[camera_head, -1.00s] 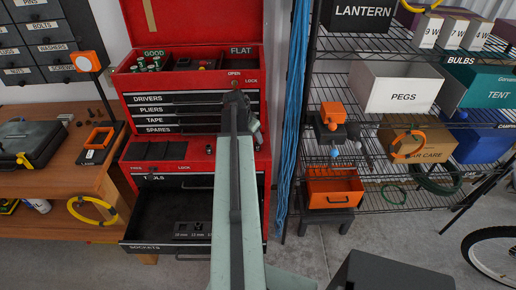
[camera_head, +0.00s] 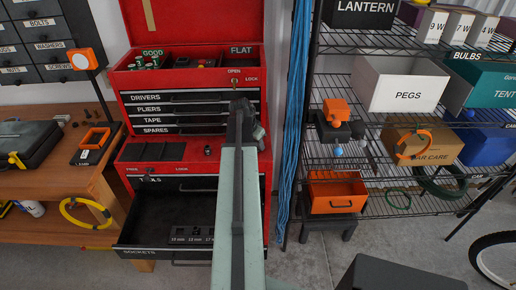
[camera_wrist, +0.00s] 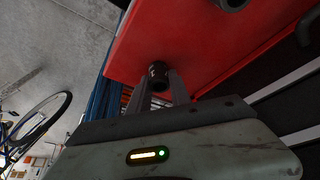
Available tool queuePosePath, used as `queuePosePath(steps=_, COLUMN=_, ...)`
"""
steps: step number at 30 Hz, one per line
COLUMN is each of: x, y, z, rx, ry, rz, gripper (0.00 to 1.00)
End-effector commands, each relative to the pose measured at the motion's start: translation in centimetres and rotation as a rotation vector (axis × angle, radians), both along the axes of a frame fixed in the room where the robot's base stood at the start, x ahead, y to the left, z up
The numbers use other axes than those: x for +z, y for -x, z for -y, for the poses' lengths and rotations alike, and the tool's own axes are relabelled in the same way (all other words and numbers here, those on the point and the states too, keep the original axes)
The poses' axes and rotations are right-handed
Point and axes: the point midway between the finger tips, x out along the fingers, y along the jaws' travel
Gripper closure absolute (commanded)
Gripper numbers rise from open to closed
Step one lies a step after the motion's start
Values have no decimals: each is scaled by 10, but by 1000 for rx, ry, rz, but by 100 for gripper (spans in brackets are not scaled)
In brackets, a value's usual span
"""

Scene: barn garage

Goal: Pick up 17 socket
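A dark socket (camera_wrist: 158,72) with a pale mark shows at my fingertips in the wrist view, against a red surface. The mark is too small to read. My gripper (camera_wrist: 161,88) has a finger on either side of its near end; whether they press on it is not clear. In the head view my arm hides the fingertips. Another small dark piece (camera_head: 208,150) stands on the red ledge left of my arm. The open sockets drawer (camera_head: 150,240) holds a black holder (camera_head: 193,239) with size labels, one of which reads 17 mm.
The red tool chest (camera_head: 190,80) stands straight ahead, its upper drawers shut. A wooden workbench (camera_head: 40,185) is at left. Blue cords (camera_head: 292,110) and a wire shelf (camera_head: 385,190) with boxes stand close on the right. Bare floor (camera_head: 310,262) lies below the shelf.

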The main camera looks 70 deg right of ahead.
Motion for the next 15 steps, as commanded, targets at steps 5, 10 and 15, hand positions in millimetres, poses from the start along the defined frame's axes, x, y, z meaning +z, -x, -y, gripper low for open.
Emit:
queuePosePath(steps=5, x=0, y=0, z=0, rx=0, ry=0, rz=0, gripper=100)
queuePosePath(steps=10, x=5, y=0, z=0, rx=-1, ry=0, rz=0, gripper=100)
queuePosePath(steps=15, x=28, y=1, z=0, rx=-1, ry=0, rz=0, gripper=100)
